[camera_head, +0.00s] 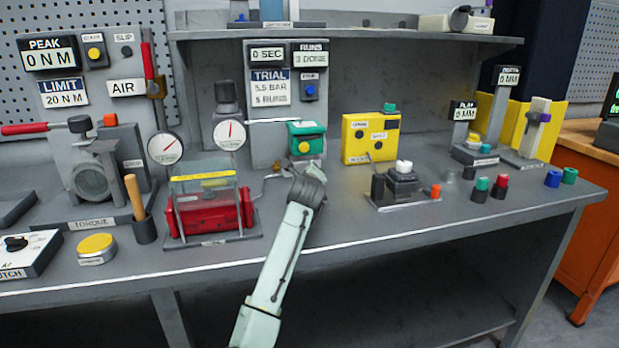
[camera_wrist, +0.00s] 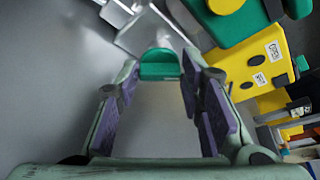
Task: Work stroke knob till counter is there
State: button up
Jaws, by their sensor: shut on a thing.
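My gripper (camera_wrist: 160,78) reaches over the bench in front of the green unit; in the head view its end (camera_head: 304,188) is low beside the gauges. In the wrist view its purple-padded fingers are closed around a green knob (camera_wrist: 160,64). My arm hides this knob in the head view. The green unit (camera_head: 307,131) has a yellow button (camera_head: 304,147) on its front. The runs counter (camera_head: 310,58) appears to read 0 done. The trial card (camera_head: 270,87) appears to say 5.5 bar and 5 runs. A seconds display (camera_head: 267,54) reads 0.
A yellow box (camera_head: 370,148) stands right of the green unit. Two round gauges (camera_head: 165,148) (camera_head: 230,134) and a red unit under a clear cover (camera_head: 206,214) stand left. A grey fixture (camera_head: 402,182) is at right. The front bench strip is mostly clear.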

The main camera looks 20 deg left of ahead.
dwell(0.3)
jog(key=o, duration=1.2)
jog(key=shift+c, duration=0.2)
jog(key=v, duration=1.2)
jog(key=shift+f, duration=0.1)
